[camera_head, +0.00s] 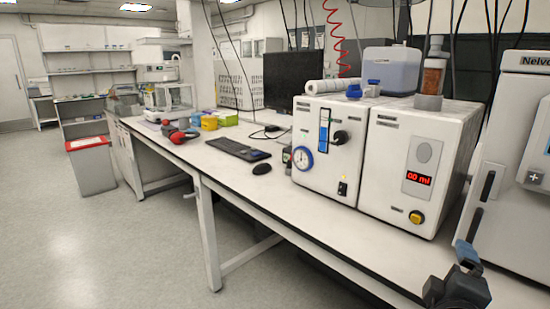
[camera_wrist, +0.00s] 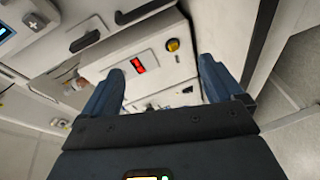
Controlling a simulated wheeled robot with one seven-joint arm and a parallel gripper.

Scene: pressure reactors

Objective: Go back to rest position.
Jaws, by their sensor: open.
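My gripper (camera_head: 468,258) is at the lower right of the head view, at the bench's front edge, in front of the white cabinet at the far right. In the wrist view its two blue-grey fingers (camera_wrist: 160,80) are spread apart with nothing between them. Beyond them the wrist view shows, turned over, the white pressure unit (camera_wrist: 115,58) with a red lit display (camera_wrist: 137,64) and a yellow button (camera_wrist: 173,44). The same pressure unit (camera_head: 385,165) stands on the bench in the head view, its display reading "00 ml". My gripper is apart from it.
The long white bench (camera_head: 230,180) runs along the right side. A gauge unit (camera_head: 315,150), keyboard (camera_head: 238,150) and mouse (camera_head: 262,169) stand on it. A white cabinet (camera_head: 515,190) with black handles is close to my gripper. The floor (camera_head: 110,240) at left is clear, except a red-lidded bin (camera_head: 92,170).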

